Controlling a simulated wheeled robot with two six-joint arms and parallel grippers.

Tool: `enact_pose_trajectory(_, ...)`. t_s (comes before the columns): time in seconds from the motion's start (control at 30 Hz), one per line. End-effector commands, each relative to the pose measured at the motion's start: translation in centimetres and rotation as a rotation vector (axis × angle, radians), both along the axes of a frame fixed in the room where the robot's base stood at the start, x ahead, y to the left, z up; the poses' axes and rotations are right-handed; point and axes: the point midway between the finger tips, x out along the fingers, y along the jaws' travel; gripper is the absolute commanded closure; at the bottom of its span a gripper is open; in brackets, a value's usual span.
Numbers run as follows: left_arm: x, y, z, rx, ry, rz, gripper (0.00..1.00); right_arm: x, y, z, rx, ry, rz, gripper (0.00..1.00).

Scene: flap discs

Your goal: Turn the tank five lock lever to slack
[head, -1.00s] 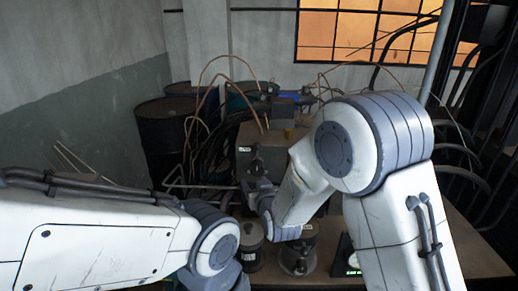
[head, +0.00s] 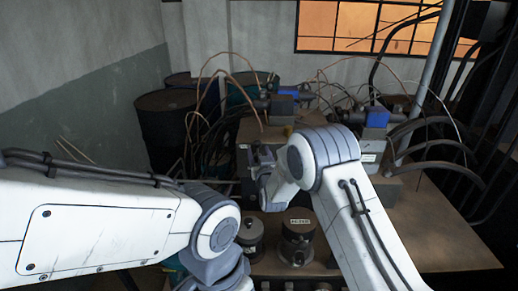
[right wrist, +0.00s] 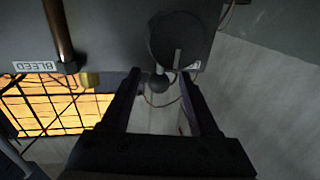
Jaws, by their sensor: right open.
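A dark round lever hub (right wrist: 178,38) with a pale line and a ball-ended handle (right wrist: 158,82) shows on a grey box in the right wrist view. A pale label beside it is mostly hidden, so I cannot read a tank number. My right gripper (right wrist: 165,88) is open, with the ball end between its fingers in the picture; I cannot tell if they touch it. In the head view the right gripper (head: 256,160) is small and dark, in front of the grey box (head: 246,130) on the bench. My left arm shows, but its gripper is out of view.
In the right wrist view a brown rod (right wrist: 58,30) stands by a BLEED label (right wrist: 35,66). Two lidded canisters (head: 297,243) (head: 250,236) stand on the bench (head: 440,235). Blue-and-grey valve units (head: 376,118), cables and dark drums (head: 168,125) are behind. The bench's right side is clear.

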Motion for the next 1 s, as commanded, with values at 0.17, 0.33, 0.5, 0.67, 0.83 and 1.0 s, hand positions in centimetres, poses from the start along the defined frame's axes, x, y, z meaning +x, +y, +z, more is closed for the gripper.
enact_pose_trajectory(0.17,0.0,0.0,0.33,0.0,0.0,0.0,0.5,0.85,0.15,0.03,0.0,0.0,0.0,0.39)
enact_pose_trajectory(0.33,0.0,0.01,0.3,0.0,0.0,0.0,0.5,0.92,0.16,-0.04,-0.001,0.0,0.0,0.39)
enact_pose_trajectory(0.5,0.0,0.0,0.29,0.0,0.0,0.0,0.5,0.9,0.15,-0.03,0.0,0.0,0.0,0.69)
enact_pose_trajectory(0.67,0.0,0.01,0.3,0.0,0.0,0.0,0.5,0.89,0.15,0.0,0.0,0.0,0.0,1.0)
enact_pose_trajectory(0.83,0.0,0.01,0.31,0.0,0.0,0.0,0.5,0.95,0.15,0.3,0.001,-0.007,-0.001,1.0)
enact_pose_trajectory(1.0,0.0,0.0,0.33,0.0,0.0,0.0,0.5,1.02,0.16,0.63,0.004,-0.014,-0.001,1.0)
